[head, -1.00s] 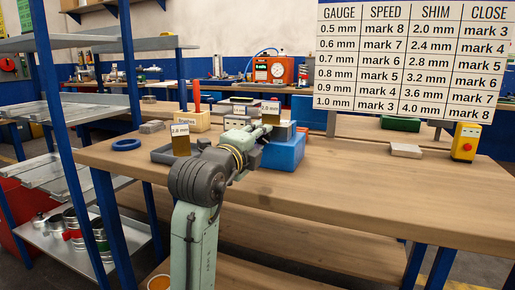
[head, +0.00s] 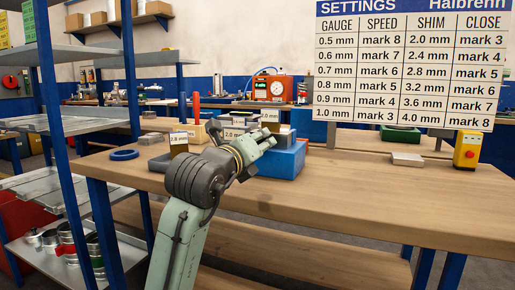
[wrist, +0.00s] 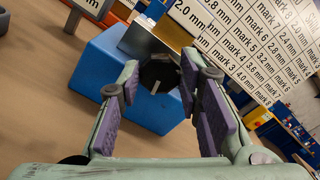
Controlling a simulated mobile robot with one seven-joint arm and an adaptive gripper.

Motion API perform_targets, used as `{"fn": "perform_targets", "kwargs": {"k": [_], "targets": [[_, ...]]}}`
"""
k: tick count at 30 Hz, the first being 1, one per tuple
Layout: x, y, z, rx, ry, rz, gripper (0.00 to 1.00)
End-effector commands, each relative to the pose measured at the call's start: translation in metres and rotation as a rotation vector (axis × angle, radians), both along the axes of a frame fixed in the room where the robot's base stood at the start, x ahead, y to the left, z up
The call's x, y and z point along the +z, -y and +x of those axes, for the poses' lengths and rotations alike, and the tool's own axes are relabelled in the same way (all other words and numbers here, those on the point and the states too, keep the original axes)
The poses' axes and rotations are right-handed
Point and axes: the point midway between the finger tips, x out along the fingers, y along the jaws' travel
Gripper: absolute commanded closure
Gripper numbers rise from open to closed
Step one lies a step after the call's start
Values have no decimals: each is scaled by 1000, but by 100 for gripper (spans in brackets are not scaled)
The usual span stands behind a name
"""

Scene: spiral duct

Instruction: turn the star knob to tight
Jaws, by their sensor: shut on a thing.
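The star knob (wrist: 160,72) appears as a dark, rounded shape with a pale mark, beside a blue block (wrist: 112,80) in the wrist view. My gripper (wrist: 159,88) has its purple-padded fingers on either side of the knob and is shut on it. Their exact contact is partly hidden. In the head view my gripper (head: 270,139) is at the blue block (head: 284,162) on the bench, and the arm hides the knob. I cannot read any tight mark on it.
A settings board (head: 412,70) hangs above the bench (head: 350,190). A yellow box with a red button (head: 467,150) stands at right. The bench front right is clear.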

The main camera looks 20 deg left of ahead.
Motion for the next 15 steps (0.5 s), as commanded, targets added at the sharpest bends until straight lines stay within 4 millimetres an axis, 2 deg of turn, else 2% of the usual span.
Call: {"fn": "perform_targets", "kwargs": {"k": [15], "targets": [[-1,1,0,-2,-3,41,96]]}}
